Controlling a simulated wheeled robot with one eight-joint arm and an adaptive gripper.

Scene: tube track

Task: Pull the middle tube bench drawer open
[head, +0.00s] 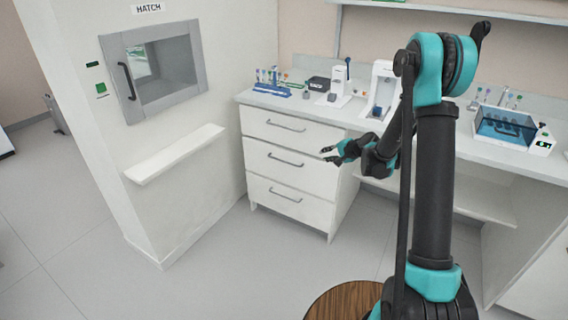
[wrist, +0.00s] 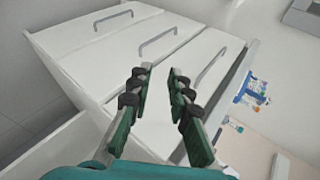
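The tube bench (head: 340,190) has a white block of three stacked drawers. The middle drawer (head: 265,168) has a grey bar handle (head: 286,160), and its front looks flush with the drawers above and below. In the wrist view the middle handle (wrist: 157,43) lies between the other two handles, just beyond my fingertips. My gripper (head: 326,155) is at the right side of the drawer block in the head view, apart from the handle. In the wrist view my gripper (wrist: 162,74) is open, with nothing between its fingers.
The top drawer handle (head: 286,125) and bottom drawer handle (head: 286,194) are close by. The bench top holds a blue tube rack (head: 271,89), small instruments and a blue bath (head: 508,127). A hatch wall with a shelf (head: 175,153) stands left. The floor before the drawers is clear.

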